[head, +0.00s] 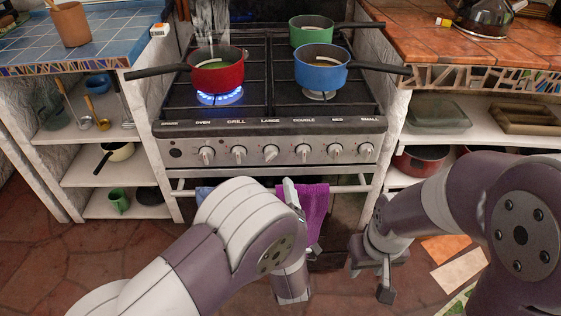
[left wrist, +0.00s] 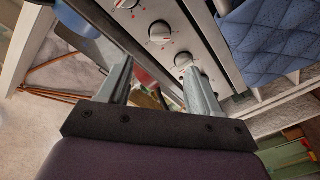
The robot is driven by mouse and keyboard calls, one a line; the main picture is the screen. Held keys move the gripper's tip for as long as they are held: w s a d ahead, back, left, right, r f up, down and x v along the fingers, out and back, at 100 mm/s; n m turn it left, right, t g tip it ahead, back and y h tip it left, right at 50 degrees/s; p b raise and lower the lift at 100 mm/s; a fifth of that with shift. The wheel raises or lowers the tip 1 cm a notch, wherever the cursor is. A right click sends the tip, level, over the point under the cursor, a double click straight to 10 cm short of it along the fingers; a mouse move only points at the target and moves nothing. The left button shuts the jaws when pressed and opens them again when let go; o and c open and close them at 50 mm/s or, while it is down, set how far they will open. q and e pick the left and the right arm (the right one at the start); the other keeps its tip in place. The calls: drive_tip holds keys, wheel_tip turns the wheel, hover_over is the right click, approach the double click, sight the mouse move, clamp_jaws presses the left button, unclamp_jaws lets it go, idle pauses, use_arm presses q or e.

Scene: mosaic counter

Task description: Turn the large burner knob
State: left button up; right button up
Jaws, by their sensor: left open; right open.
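The large burner knob (head: 270,153) is the third from the left on the stove's front panel, below the "LARGE" label. My left gripper (head: 294,195) is in front of the stove, below the knob row and near the purple towel, apart from the large knob. Its two open fingers (left wrist: 158,82) show in the left wrist view with nothing held. Several white knobs with red marks (left wrist: 160,33) lie beyond them; I cannot tell which is the large one. My right gripper (head: 372,275) is open and empty, low at the right in front of the stove.
The oven rail carries a purple towel (head: 316,207) and a blue towel (left wrist: 268,38). A red pot (head: 217,78) sits over a lit blue flame; a blue pot (head: 322,77) and a green pot (head: 311,35) are also on the hob. Shelves flank the stove.

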sight(272, 158)
use_arm(q)
drive_tip(key=w, duration=0.4)
drive_tip(key=w+b, duration=0.1)
drive_tip(key=w, duration=0.3)
drive_tip(key=w+a, duration=0.1)
drive_tip(key=w, duration=0.2)
drive_tip(key=shift+w+f+b, duration=0.1)
drive_tip(key=shift+w+b, duration=0.3)
drive_tip(key=c, duration=1)
